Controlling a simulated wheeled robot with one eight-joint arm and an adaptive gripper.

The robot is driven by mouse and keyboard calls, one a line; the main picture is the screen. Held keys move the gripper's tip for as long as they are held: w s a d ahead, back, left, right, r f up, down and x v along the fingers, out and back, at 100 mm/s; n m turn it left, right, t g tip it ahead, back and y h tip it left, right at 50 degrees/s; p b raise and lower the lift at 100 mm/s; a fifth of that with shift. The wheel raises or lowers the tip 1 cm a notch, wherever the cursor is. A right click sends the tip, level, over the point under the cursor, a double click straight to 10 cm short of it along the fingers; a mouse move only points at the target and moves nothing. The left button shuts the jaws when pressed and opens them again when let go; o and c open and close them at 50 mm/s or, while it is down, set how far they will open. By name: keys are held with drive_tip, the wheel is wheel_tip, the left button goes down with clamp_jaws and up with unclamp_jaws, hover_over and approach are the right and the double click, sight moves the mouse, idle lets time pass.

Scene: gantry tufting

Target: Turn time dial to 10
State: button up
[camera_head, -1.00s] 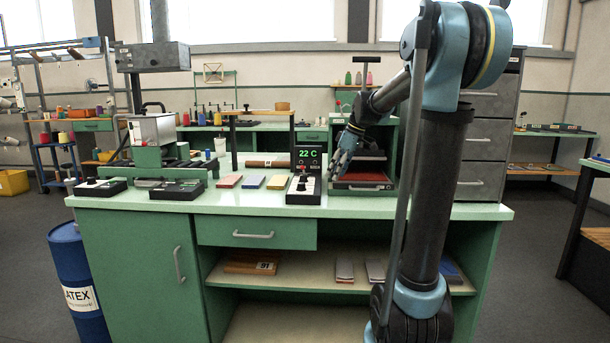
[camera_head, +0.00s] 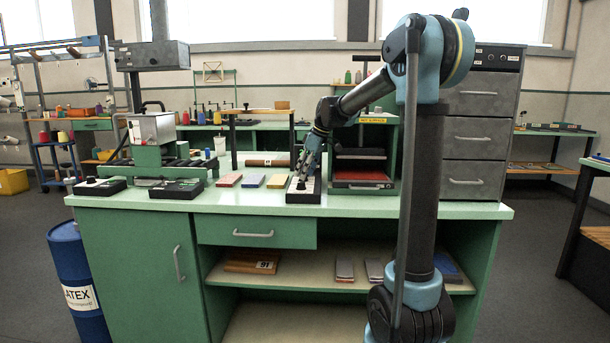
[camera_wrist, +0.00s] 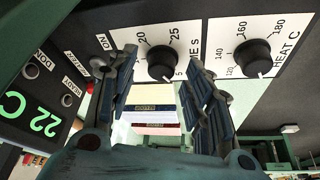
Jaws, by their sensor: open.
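The time dial (camera_wrist: 160,66) is a round black knob on a white panel marked "E s" with 20, 25 and 5 readable; its label is partly hidden. A pale mark shows at its lower edge in the wrist view, near the 5. My gripper (camera_wrist: 162,62) is open, with one finger on each side of the time dial; I cannot tell if they touch it. In the head view my gripper (camera_head: 303,181) is down over the control box (camera_head: 304,197), hiding its dials.
A heat dial (camera_wrist: 252,58), marked 120 to 180, sits right of the time dial. A green 22 C display (camera_wrist: 28,114) is at the left. The press (camera_head: 362,180) stands right of the box; coloured blocks (camera_head: 253,181) lie left of it on the green bench (camera_head: 420,207).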

drive_tip(key=shift+a+f, duration=0.15)
drive_tip(key=shift+f, duration=0.3)
drive_tip(key=c, duration=1)
drive_tip(key=shift+m, duration=0.4)
drive_tip(key=m+t, duration=0.1)
drive_tip(key=m, duration=0.1)
drive_tip(key=m+t+h, duration=0.1)
drive_tip(key=m, duration=0.2)
drive_tip(key=shift+a+m+h, duration=0.1)
drive_tip(key=shift+m+h, duration=0.2)
drive_tip(key=m+h, duration=0.1)
drive_tip(key=m, duration=0.1)
drive_tip(key=m+h, duration=0.1)
drive_tip(key=m, duration=0.2)
drive_tip(key=shift+a+t, duration=0.15)
drive_tip(key=shift+t, duration=0.25)
drive_tip(key=shift+m, duration=0.3)
drive_tip(key=shift+s, duration=0.1)
